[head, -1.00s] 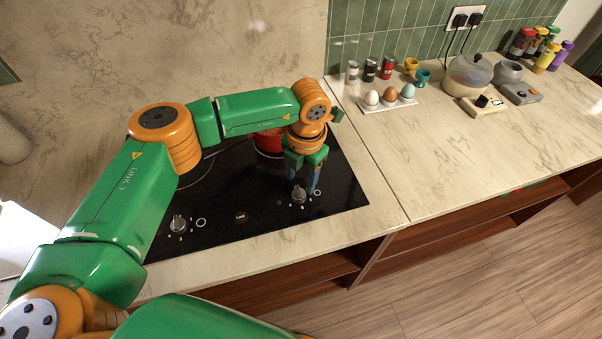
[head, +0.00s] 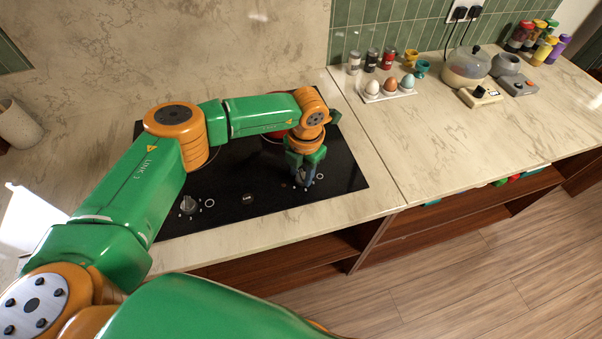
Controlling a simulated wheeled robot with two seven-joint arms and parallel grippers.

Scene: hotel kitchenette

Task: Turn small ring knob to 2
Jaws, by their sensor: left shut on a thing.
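The black cooktop (head: 235,216) has two front knobs. The left knob (head: 188,205) stands free, with a white ring mark beside it. My left gripper (head: 305,181) points down at the cooktop's right front, shut on the right knob, beside which the smaller ring mark lies. The fingers hide most of this knob, so its pointer and setting cannot be read. My right gripper is not in view.
The counter (head: 440,150) right of the cooktop is clear.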

